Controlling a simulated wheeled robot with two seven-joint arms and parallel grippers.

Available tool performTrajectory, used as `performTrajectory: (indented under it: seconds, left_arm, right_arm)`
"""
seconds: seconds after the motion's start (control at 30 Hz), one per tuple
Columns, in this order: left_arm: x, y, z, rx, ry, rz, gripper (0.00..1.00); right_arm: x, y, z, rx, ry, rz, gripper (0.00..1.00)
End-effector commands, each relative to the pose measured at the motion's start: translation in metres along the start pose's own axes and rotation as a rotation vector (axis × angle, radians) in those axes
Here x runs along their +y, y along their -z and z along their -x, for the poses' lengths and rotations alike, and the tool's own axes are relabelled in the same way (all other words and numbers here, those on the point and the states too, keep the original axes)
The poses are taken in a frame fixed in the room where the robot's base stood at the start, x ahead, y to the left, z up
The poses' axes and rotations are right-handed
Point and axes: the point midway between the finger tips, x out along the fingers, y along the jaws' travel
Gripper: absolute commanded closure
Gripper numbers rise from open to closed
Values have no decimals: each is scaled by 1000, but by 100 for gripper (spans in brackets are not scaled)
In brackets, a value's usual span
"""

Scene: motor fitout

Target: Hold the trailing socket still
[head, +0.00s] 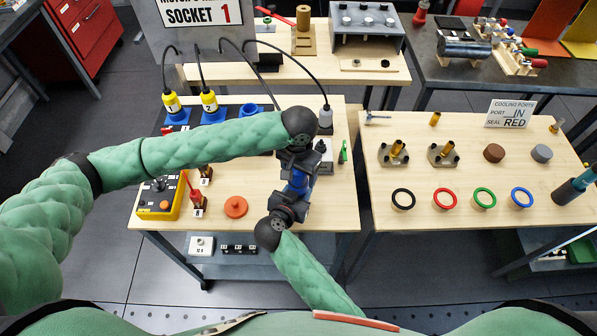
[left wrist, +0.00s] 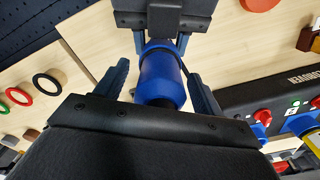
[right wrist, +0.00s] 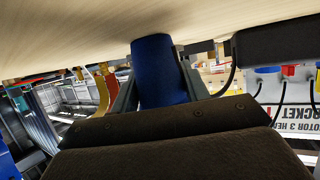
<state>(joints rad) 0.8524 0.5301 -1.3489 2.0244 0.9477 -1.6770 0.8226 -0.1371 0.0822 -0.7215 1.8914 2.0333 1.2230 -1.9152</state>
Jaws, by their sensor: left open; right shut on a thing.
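The trailing socket (head: 298,181), a blue cylinder with a black end, is held above the front of the left workbench. My right gripper (head: 287,205) is shut on it from the front. In the right wrist view the blue body (right wrist: 160,70) stands between my right fingers. My left gripper (head: 297,163) is open at the socket's far side. In the left wrist view the socket (left wrist: 163,80) lies between my open left fingers (left wrist: 160,75), with my right gripper beyond it. Whether the left fingers touch it is unclear.
Yellow plugs (head: 172,102) sit in blue sockets at the back; a grey plug (head: 325,116) on a black cable stands right of my left wrist. A yellow control box (head: 160,198) and orange disc (head: 235,207) lie left. The right bench (head: 470,172) holds rings and fittings.

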Motion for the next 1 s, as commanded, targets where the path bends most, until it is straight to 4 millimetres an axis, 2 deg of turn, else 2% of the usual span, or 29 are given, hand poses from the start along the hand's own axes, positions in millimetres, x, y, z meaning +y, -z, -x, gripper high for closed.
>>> performTrajectory:
  seconds: [0.13, 0.23, 0.7, 0.83, 1.0]
  left_arm:
    - [0, 0, 6, 1, -1, 0, 32]
    - [0, 0, 18, 1, -1, -1, 32]
    - [0, 1, 101, 0, 0, -1, 32]
    - [0, 1, 114, 2, 0, 0, 32]
    - [0, 0, 120, -1, 0, -1, 32]
  right_arm:
    - [0, 0, 0, 1, 0, 0, 82]
    - [0, 1, 0, 1, 0, 0, 82]
    - [0, 0, 0, 1, 0, 0, 82]
    - [0, 0, 0, 1, 0, 0, 82]
    - [0, 0, 0, 1, 0, 0, 82]
